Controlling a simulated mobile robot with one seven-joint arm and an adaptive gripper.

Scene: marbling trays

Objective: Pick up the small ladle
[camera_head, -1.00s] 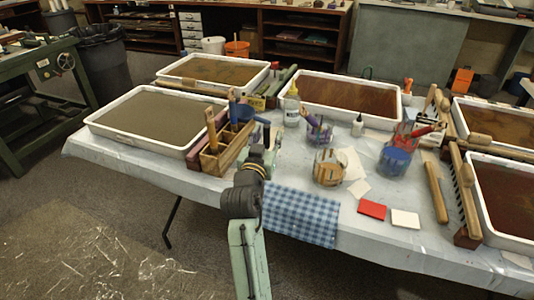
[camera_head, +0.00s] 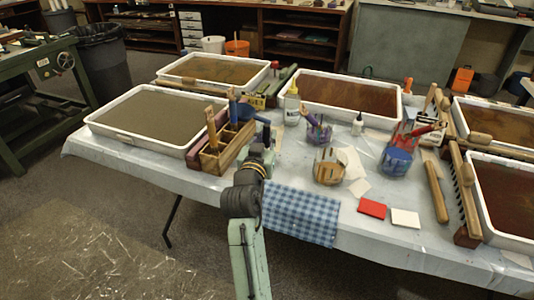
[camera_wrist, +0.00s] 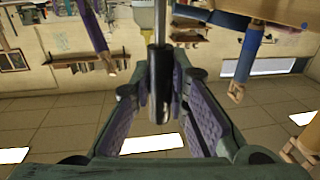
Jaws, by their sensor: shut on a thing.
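My gripper (camera_wrist: 160,95) is shut on a dark handle, seen upright between its two purple-padded fingers in the wrist view. A thin metal shaft runs from this handle to the top edge of the picture, so I take it for the small ladle (camera_wrist: 159,72). Its bowl is not visible there. In the head view my gripper (camera_head: 267,140) is just right of the wooden caddy (camera_head: 210,163), over the near part of the table. The ladle cannot be made out clearly there.
The caddy holds upright tools with wooden and blue handles. Jars of brushes (camera_head: 330,168) stand to the right, near a white bottle (camera_head: 291,110). A checked cloth (camera_head: 300,215) hangs over the front edge. Marbling trays (camera_head: 112,134) fill the left, back and right of the table.

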